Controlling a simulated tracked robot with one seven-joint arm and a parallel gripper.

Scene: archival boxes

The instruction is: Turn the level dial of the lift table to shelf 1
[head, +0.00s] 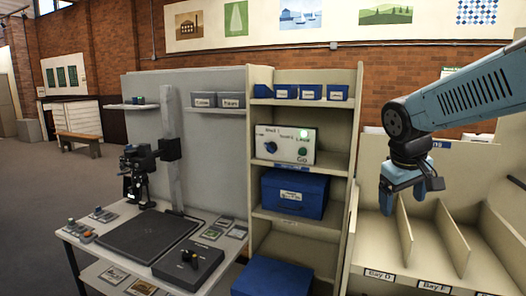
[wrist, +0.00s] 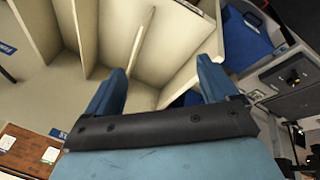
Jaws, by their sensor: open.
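The control panel (head: 285,158) is a pale box on a middle level of the beige shelf unit. The printed positions are too small to read surely, so I cannot tell the dial's setting. My gripper (head: 411,198) is open and empty, pointing down in front of the bay dividers, well right of the panel and apart from it. In the wrist view my gripper (wrist: 162,70) shows two spread blue fingers; the dial is not visible there.
A blue box (head: 293,194) sits below the panel, and another blue box (head: 270,278) stands lower down. Beige bays (head: 435,240) with upright dividers stand at right. A copy-stand table (head: 130,240) with camera is at left. Open floor lies at far left.

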